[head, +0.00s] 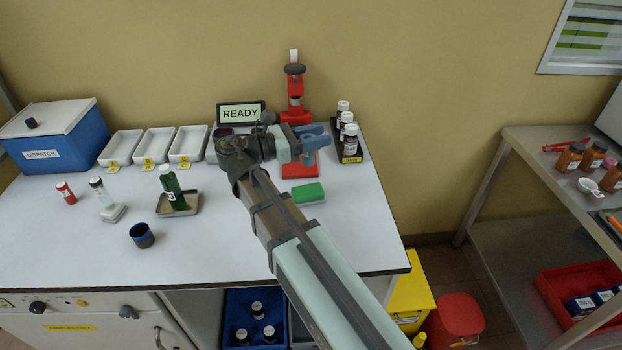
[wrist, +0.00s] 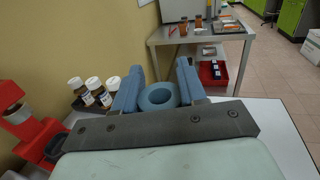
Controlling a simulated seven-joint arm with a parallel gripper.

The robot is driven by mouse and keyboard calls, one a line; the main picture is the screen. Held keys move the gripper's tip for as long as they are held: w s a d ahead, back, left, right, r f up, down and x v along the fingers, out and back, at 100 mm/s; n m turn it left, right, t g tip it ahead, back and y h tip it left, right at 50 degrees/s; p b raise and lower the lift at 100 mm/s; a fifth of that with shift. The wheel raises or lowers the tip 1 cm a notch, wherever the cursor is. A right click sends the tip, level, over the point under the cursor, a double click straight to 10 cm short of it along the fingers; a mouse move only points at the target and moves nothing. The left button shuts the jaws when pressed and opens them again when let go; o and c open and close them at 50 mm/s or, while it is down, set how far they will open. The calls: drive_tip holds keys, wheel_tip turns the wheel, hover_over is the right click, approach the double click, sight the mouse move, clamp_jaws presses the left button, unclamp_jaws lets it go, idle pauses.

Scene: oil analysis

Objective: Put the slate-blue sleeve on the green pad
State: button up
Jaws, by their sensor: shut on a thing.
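My gripper (head: 316,138) is raised over the back right of the white bench, near the red stand. In the wrist view its two blue fingers (wrist: 160,76) are shut on the slate-blue sleeve (wrist: 158,97), a short ring whose open hole faces the camera. In the head view I cannot make out the sleeve apart from the similarly coloured fingers. The green pad (head: 308,192) lies on the bench, below my gripper in the head view and right of my arm. Its top looks bare. The pad is not seen in the wrist view.
A red stand (head: 294,100) is behind my gripper. A dark rack with several brown bottles (head: 350,140) stands to its right. A dark blue cup (head: 142,235), a metal tray with a green bottle (head: 174,190) and white trays (head: 151,146) are on the left. The bench's front right is clear.

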drive_tip(key=shift+f, duration=4.5)
drive_tip(key=shift+f, duration=0.1)
drive_tip(key=o, duration=1)
drive_tip(key=shift+o, duration=0.2)
drive_tip(key=shift+a, duration=0.2)
drive_tip(key=v, duration=1.1)
drive_tip(key=shift+a, duration=0.35)
drive_tip(key=shift+s+a, duration=0.1)
drive_tip(key=shift+s, duration=0.05)
